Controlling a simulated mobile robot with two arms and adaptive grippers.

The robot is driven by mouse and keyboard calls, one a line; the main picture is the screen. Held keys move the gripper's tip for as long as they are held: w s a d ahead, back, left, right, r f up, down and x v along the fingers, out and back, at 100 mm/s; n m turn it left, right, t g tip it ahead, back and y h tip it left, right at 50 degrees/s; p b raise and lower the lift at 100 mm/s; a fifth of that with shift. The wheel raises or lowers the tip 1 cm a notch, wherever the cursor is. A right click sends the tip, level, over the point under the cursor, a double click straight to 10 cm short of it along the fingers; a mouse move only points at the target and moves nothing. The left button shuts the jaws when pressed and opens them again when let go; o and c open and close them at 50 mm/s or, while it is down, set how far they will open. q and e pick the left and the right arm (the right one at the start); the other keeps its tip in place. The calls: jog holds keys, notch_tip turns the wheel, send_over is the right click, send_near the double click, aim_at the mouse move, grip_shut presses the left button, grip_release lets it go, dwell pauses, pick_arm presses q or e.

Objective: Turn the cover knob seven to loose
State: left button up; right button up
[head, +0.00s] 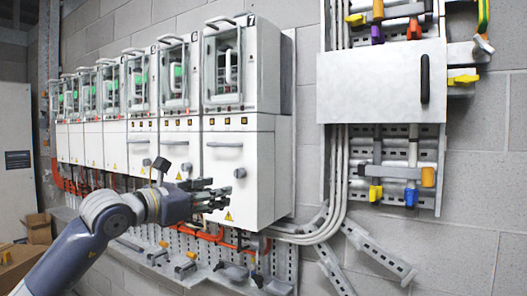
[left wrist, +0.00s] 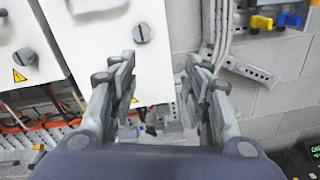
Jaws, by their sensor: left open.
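The cover knob seven (head: 240,173) is a small dark grey round knob on the lower white cover of cabinet 7 (head: 230,204), the rightmost in the row. It also shows in the left wrist view (left wrist: 142,33), above and between my fingers. Its setting is too small to tell. My left gripper (head: 218,196) is open and empty, in front of the lower cover, below and left of the knob and apart from it. In the left wrist view my left gripper (left wrist: 160,92) has its two fingers spread, pointing past the cover's lower edge. My right gripper is not in view.
A similar knob (head: 186,167) sits on cabinet six's cover. A pale handle (head: 225,144) is above knob seven. Orange cables (head: 208,236) and a perforated rail run below. A grey panel (head: 381,82) with a black handle hangs on the right wall. A cardboard box (head: 22,262) is lower left.

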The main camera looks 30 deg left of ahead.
aim_at(237, 174)
pick_arm(q)
jog(key=shift+t+y, duration=0.3)
jog(key=shift+y, duration=0.3)
jog(key=w+r+p, duration=0.1)
jog(key=w, duration=0.2)
jog(key=w+r+p, duration=0.1)
jog(key=w+p, duration=0.1)
jog(key=w, duration=0.1)
jog(key=w+a+r+p, duration=0.1)
jog(key=w+p, duration=0.1)
jog(key=w, duration=0.1)
jog(key=shift+w, duration=0.35)
jog(key=shift+w+d+f+p, duration=0.1)
jog(key=shift+w+f+p, duration=0.15)
jog(key=shift+w, duration=0.3)
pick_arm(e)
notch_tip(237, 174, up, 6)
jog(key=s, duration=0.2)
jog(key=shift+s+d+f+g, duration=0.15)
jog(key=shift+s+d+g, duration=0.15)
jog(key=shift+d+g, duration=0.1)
pick_arm(q)
jog(key=shift+r, duration=0.1)
grip_shut()
